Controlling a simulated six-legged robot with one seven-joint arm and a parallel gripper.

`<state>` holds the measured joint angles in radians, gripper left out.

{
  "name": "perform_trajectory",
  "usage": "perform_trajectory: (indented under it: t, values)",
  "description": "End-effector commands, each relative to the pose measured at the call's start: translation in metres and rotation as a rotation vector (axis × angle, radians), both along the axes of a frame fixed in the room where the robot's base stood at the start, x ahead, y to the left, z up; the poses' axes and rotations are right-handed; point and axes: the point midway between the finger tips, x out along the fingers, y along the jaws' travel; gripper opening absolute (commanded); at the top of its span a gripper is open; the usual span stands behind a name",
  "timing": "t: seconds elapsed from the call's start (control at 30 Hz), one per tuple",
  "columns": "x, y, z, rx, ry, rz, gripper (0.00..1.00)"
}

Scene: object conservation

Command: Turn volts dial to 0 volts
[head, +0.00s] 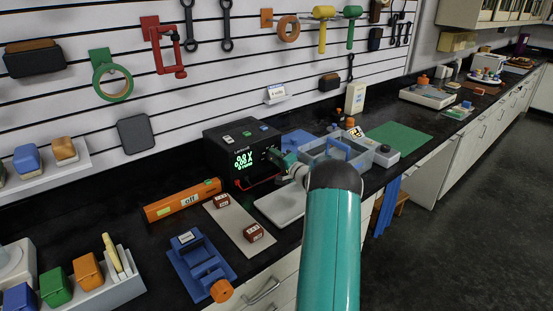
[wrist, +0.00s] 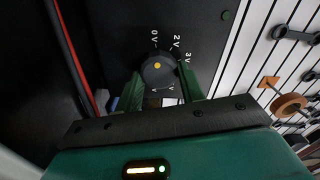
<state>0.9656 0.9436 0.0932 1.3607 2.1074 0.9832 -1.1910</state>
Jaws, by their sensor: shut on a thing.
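In the head view, my gripper (head: 282,160) is at the right of the supply's front. The green display (head: 243,160) is lit; its digits are too blurred to read surely.
An orange bar marked off (head: 182,200) lies left of the supply. A light board (head: 232,222) with two dark red blocks is in front. A clear blue-handled bin (head: 335,150) stands close to the right of my gripper.

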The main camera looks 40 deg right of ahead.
Motion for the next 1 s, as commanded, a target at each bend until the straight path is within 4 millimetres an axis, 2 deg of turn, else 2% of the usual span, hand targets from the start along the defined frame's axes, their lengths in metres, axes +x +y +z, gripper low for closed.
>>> perform_trajectory:
  t: [0.47, 0.5, 0.6, 0.87, 1.0]
  values:
    - [-0.0009, 0.0003, -0.0014, -0.016, 0.004, 0.001, 0.16]
    - [-0.0009, 0.0003, -0.0015, -0.016, 0.004, 0.001, 0.44]
    - [-0.0008, 0.0003, -0.0012, -0.015, 0.004, 0.000, 0.60]
    - [-0.0008, 0.0002, -0.0005, -0.015, 0.003, 0.000, 0.60]
    - [-0.0093, 0.0001, -0.0001, -0.014, 0.003, -0.001, 0.60]
